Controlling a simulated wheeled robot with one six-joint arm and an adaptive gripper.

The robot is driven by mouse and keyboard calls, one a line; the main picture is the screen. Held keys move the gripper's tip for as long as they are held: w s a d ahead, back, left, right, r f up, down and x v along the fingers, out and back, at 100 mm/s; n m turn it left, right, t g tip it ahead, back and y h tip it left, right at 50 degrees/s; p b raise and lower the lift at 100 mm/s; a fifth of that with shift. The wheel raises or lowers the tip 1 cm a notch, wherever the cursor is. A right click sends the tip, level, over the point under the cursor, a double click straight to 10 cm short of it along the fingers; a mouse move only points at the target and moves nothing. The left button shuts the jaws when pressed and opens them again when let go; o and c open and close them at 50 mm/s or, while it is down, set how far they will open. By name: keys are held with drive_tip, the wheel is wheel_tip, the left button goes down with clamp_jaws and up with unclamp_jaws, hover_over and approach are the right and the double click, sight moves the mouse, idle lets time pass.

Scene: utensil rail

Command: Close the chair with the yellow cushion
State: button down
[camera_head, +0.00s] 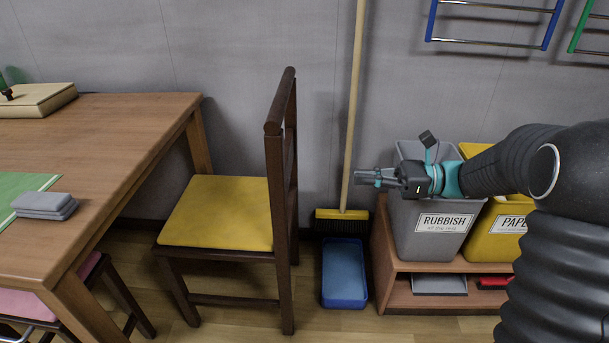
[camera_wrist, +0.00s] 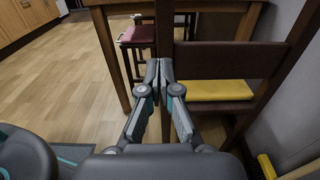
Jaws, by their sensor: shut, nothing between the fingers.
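The chair with the yellow cushion (camera_head: 220,212) stands to the right of the wooden table (camera_head: 120,130), pulled out from it. Its dark brown backrest (camera_head: 281,150) is on the side away from the table, and its seat faces the table. My gripper (camera_head: 362,178) is to the right of the backrest in the head view, raised, with its fingers together and empty. In the wrist view my gripper (camera_wrist: 160,68) points towards the chair's back, and the yellow cushion (camera_wrist: 215,90) shows beneath the backrest board (camera_wrist: 222,60).
A pink-cushioned seat (camera_head: 60,298) is partly under the table. The grey rubbish bin (camera_head: 430,225) and yellow paper bin (camera_head: 495,235) stand on a low shelf at right.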

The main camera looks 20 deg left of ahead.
sight(284, 173)
drive_tip(key=x, duration=1.3)
drive_tip(key=shift+w+a+r, duration=0.1)
drive_tip(key=shift+w+r, duration=0.05)
drive_tip(key=shift+a, duration=0.4)
